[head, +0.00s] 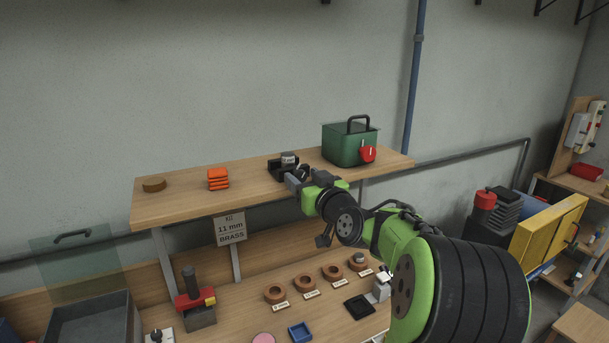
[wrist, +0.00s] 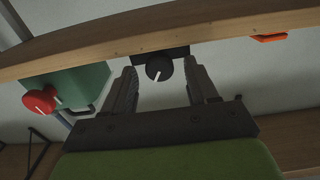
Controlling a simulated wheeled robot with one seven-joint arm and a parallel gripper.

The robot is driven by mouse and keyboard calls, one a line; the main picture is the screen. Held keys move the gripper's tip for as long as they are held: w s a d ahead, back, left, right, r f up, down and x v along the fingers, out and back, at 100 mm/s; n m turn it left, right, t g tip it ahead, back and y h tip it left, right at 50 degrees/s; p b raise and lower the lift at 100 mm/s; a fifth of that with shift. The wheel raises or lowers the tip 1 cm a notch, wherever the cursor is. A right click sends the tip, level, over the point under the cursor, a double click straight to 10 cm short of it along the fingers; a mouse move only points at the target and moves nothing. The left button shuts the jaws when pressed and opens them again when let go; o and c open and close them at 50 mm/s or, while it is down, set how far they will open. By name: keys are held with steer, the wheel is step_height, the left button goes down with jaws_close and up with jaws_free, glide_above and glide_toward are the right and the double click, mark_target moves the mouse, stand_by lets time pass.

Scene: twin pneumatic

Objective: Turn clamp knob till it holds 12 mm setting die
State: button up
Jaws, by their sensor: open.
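The clamp (head: 276,167) is a dark block on the upper shelf, with a small grey cylinder (head: 289,157) at its top, probably the setting die. My gripper (head: 297,181) is at the clamp's front and partly hides it. In the wrist view, the black round clamp knob (wrist: 158,69) with a white pointer line shows between the two open fingers of my gripper (wrist: 161,66). The fingers stand either side of the knob with visible gaps; I cannot tell how far their tips reach along it. The clamp's jaws are not clear.
The wooden shelf (head: 190,200) also holds a green box (head: 343,148) with a red knob (head: 368,154), orange pieces (head: 218,179) and a brown disc (head: 154,185). A sign (head: 230,230) reading 11 mm brass hangs in front. Several ring holders stand on the bench below.

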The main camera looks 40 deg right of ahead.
steer(key=shift+w, duration=0.25)
steer(key=c, duration=1)
steer(key=shift+m, duration=1.6)
steer(key=shift+c, duration=0.2)
steer(key=o, duration=1)
steer(key=shift+s, duration=0.1)
steer(key=shift+o, duration=0.2)
steer(key=b+v, duration=0.3)
steer(key=v, duration=1.2)
steer(key=shift+s, duration=0.35)
